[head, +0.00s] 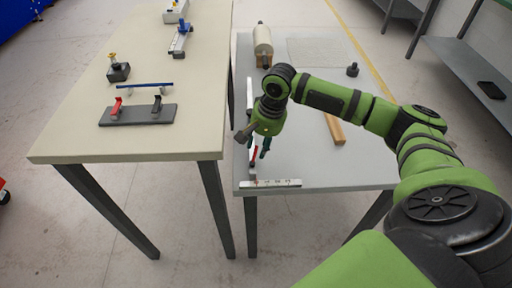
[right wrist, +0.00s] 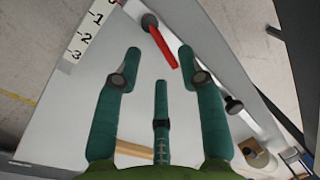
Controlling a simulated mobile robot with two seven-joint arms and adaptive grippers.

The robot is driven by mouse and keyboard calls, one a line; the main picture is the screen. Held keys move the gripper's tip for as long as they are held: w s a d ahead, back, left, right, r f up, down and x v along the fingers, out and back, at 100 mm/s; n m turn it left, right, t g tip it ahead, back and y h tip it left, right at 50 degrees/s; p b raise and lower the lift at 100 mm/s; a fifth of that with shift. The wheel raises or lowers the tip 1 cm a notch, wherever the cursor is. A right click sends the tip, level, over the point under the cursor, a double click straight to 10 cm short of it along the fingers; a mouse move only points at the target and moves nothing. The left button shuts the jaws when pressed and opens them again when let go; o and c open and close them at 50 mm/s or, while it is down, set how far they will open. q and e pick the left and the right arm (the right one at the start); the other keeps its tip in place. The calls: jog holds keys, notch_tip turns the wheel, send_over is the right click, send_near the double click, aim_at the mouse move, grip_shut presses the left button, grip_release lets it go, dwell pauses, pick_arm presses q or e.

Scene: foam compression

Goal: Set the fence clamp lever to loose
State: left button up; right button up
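The red clamp lever (head: 254,154) is near the front end of the white fence (head: 249,95), on the left side of the grey table. In the right wrist view the red lever (right wrist: 163,47) runs slantwise from a dark round pivot (right wrist: 150,22). My right gripper (head: 260,152) points down close to the lever. Its teal fingers are spread in the right wrist view (right wrist: 160,62), with nothing between them. The lever's free end shows just beyond and between the fingertips; I cannot tell whether they touch. My left gripper is not in view.
A numbered scale (head: 270,183) lies at the table's front edge. A wooden bar (head: 334,130), a roll (head: 263,43) and a dark knob (head: 352,70) are on the grey table (head: 310,165). A beige table (head: 75,125) with several fixtures stands left.

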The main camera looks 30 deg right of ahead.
aim_at(254, 152)
jog(key=shift+w+a+f, duration=0.1)
jog(key=shift+f, duration=0.5)
jog(key=shift+w+a+f, duration=0.1)
jog(key=shift+f, duration=0.8)
jog(key=shift+w, duration=0.1)
grip_shut()
jog(key=p, duration=0.1)
jog(key=n+p, duration=0.1)
jog(key=p, duration=0.1)
jog(key=n+p, duration=0.1)
jog(key=p, duration=0.1)
jog(key=shift+w+a+r, duration=0.25)
jog(key=shift+r, duration=0.05)
jog(key=shift+f+n+g+p, duration=0.1)
jog(key=shift+n+g+p, duration=0.2)
jog(key=shift+p, duration=0.3)
jog(key=shift+w+a+f+n, duration=0.1)
jog(key=shift+w+f+n, duration=0.1)
jog(key=shift+n, duration=0.1)
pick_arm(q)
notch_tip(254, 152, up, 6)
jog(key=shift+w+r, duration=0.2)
pick_arm(e)
jog(key=shift+s, duration=0.1)
